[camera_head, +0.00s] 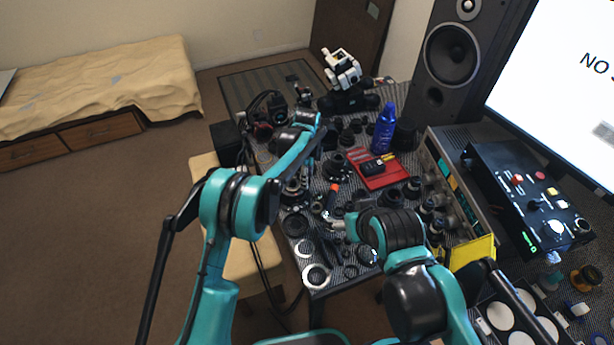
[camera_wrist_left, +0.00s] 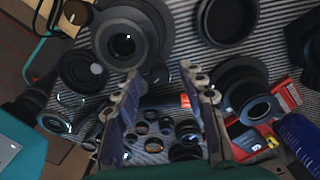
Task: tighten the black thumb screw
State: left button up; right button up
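My left gripper (camera_head: 306,172) reaches down over the crowded table from the left. In the left wrist view its two fingers (camera_wrist_left: 165,100) stand apart with a clear gap, and nothing is clamped between them. A large black lens body (camera_wrist_left: 122,43) lies beyond the left finger. Several small lens rings (camera_wrist_left: 152,126) lie on the striped mat below the gap. I cannot pick out the black thumb screw for certain among the many dark parts. My right gripper (camera_head: 338,224) is low over the near part of the table, small and partly hidden by its arm; its fingers are unclear.
A red tray (camera_head: 374,181) and a blue bottle (camera_head: 384,128) stand right of the left gripper. A white device (camera_head: 341,68) is at the far end. A speaker (camera_head: 452,55) and a control box (camera_head: 525,190) bound the right side. The table has little free room.

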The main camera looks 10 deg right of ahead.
pick_arm(q)
notch_tip(320, 180, up, 12)
dwell(0.6)
